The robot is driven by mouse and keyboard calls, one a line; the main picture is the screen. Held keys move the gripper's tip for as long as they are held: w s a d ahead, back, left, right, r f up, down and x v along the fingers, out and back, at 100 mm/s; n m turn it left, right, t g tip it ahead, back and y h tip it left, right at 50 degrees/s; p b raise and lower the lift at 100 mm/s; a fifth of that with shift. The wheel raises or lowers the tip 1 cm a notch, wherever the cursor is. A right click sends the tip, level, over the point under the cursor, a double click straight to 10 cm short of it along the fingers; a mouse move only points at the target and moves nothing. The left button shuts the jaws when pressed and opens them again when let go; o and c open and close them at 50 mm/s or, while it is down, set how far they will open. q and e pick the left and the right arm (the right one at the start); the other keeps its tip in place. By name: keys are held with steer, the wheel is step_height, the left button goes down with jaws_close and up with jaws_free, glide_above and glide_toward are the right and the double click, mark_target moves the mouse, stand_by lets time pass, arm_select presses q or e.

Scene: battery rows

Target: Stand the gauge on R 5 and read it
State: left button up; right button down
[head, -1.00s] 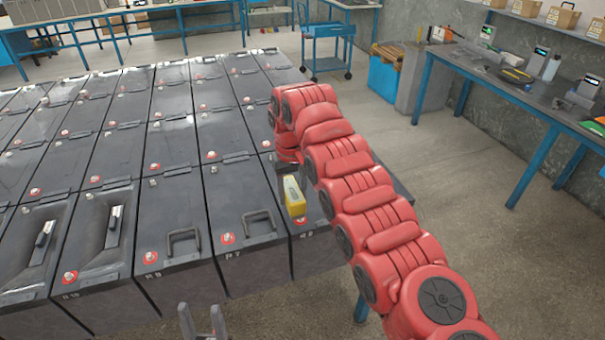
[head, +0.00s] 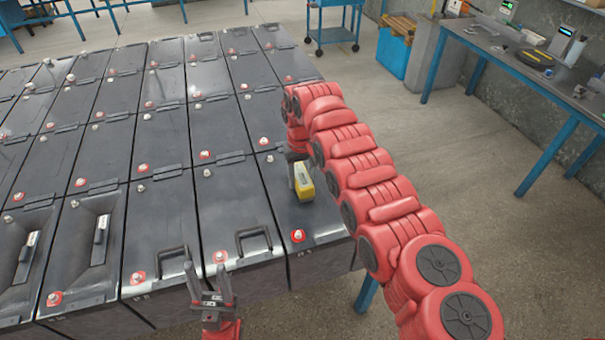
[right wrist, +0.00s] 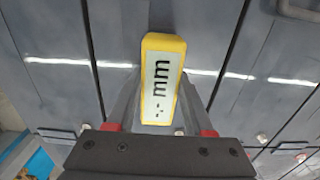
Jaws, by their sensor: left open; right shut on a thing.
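The yellow gauge (head: 304,182) with a pale display is in my right gripper (head: 294,172), above the near right-hand battery (head: 312,215). I cannot tell whether the gauge touches the lid. In the right wrist view the gauge (right wrist: 162,80) sits between the two fingers of the right gripper (right wrist: 160,108). My left gripper (head: 207,282) is open and empty at the near edge of the battery rows.
Rows of dark batteries (head: 160,168) with red-capped terminals fill the left. Some near ones have raised handles (head: 253,240). A blue-legged workbench (head: 545,72) stands at the right, a blue cart (head: 332,32) at the back.

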steer(key=shift+w+f, duration=0.2)
steer(key=shift+w, duration=0.1)
steer(key=c, duration=0.6)
jaws_free()
steer(key=o, duration=0.3)
steer(key=shift+s+r, duration=0.15)
steer(key=shift+s, duration=0.05)
steer(key=shift+w, duration=0.1)
